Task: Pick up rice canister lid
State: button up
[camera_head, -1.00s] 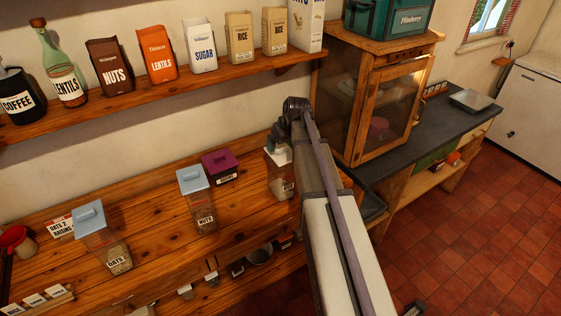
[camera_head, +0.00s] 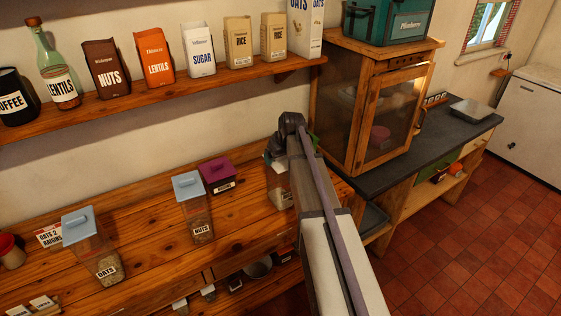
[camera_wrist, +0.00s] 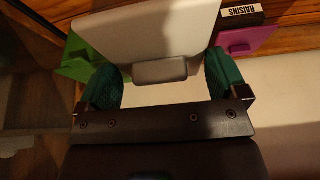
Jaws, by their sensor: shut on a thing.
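My gripper (camera_wrist: 162,78) is in the wrist view, its two green fingers on either side of the grey handle of a white lid (camera_wrist: 150,32), and it is shut on this lid. In the head view my gripper (camera_head: 276,148) is at the clear canister (camera_head: 277,187) at the right of the wooden counter, mostly hidden by my arm. The canister's label is too small to read.
A purple raisins box (camera_head: 218,174), a nuts canister (camera_head: 195,212) and an oats canister (camera_head: 92,246) stand to the left. A green object (camera_wrist: 85,60) is close to the left finger. A wooden cabinet (camera_head: 365,100) stands to the right. A shelf (camera_head: 150,92) with packets runs above.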

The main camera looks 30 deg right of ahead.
notch_tip(320, 180, up, 10)
jog(key=p, duration=1)
notch_tip(320, 180, down, 9)
jog(key=b, duration=0.9)
jog(key=shift+f+b, duration=0.4)
dwell(1.3)
dwell(0.4)
jog(key=o, duration=0.6)
jog(key=shift+r, duration=0.2)
notch_tip(320, 180, up, 7)
jog(key=p, duration=0.7)
jog(key=shift+f, duration=0.15)
